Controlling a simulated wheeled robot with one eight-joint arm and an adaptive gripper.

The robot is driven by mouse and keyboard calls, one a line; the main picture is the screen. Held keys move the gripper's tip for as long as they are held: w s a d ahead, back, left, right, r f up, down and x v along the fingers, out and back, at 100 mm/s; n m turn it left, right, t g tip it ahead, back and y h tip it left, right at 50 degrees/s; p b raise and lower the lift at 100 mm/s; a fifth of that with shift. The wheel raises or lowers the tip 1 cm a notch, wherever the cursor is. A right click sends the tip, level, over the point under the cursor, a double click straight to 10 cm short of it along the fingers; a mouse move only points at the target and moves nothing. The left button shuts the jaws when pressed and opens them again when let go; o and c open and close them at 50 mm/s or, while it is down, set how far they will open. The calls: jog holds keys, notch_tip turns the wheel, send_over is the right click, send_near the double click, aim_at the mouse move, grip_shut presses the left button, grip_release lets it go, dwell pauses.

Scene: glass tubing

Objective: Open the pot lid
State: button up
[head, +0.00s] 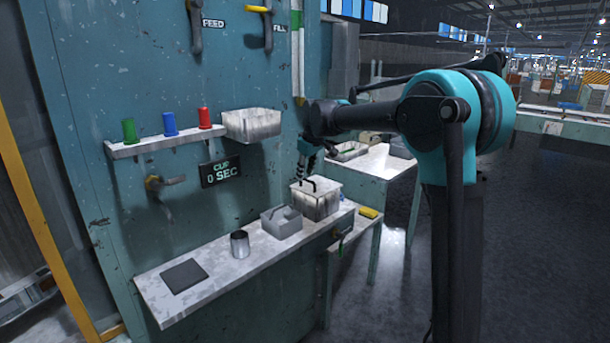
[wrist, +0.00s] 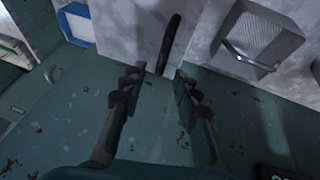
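The pot (head: 316,206) is a square, light-grey metal box at the right end of the wall shelf. Its lid (head: 327,187) is on, with a dark arched handle (head: 308,183) on top. In the wrist view the handle (wrist: 169,45) shows as a dark curved bar just ahead of the fingertips, on a pale grey surface. My gripper (head: 307,160) is above the handle, pointing down. In the wrist view my gripper (wrist: 156,84) has its two fingers apart with nothing between them. Whether a fingertip touches the handle cannot be told.
The teal wall panel (head: 90,180) rises close behind, with an upper bin (head: 252,126) and a lever (head: 165,183).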

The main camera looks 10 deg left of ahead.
jog(key=shift+w+a+f, duration=0.15)
jog(key=shift+w+f, duration=0.15)
jog(key=shift+f, duration=0.35)
jog(key=shift+c, duration=0.5)
grip_shut()
